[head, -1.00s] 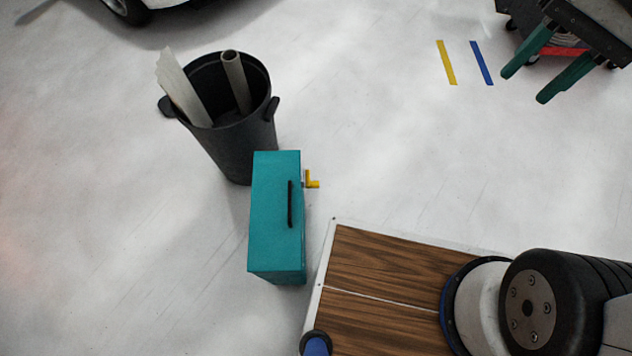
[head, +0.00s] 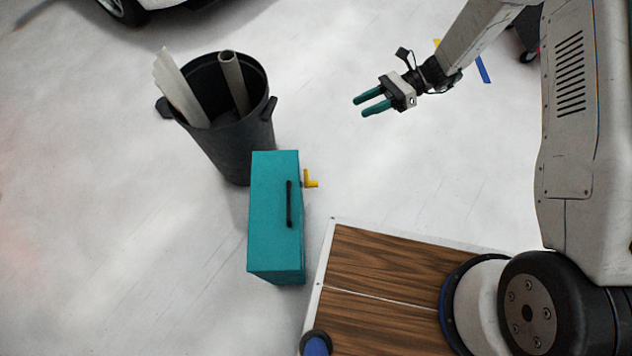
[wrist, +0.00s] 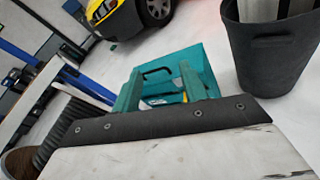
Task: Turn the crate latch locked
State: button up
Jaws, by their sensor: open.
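The teal crate (head: 272,215) stands on the pale floor with a black handle (head: 289,204) on its top. Its yellow latch (head: 310,180) sticks out from the right side near the back end, with a bent L shape. My gripper (head: 357,106) is open and empty, up and to the right of the latch and well apart from it. In the wrist view the crate (wrist: 203,62) shows beyond my gripper's teal fingers (wrist: 158,90). A small yellow patch shows between the fingers, partly hidden by them; I cannot tell its angle.
A black bin (head: 228,135) with rolls in it stands right behind the crate. My wood-topped base is at the lower right. A car (head: 150,8) is at the far upper left. The floor right of the latch is clear.

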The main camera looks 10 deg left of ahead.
jog(key=s+a+f+m+t+y, duration=0.1)
jog(key=s+f+m, duration=0.15)
jog(key=f, duration=0.45)
jog(key=s+a+f+m+y, duration=0.1)
jog(key=a+f+m+y, duration=0.15)
jog(key=f, duration=0.55)
jog(key=m+t+y, duration=0.1)
jog(key=m+t, duration=0.2)
jog(key=m, duration=0.3)
send_near(315, 183)
jog(key=a+f, duration=0.1)
jog(key=a, duration=0.1)
jog(key=x, duration=0.8)
jog(key=shift+s+f, duration=0.1)
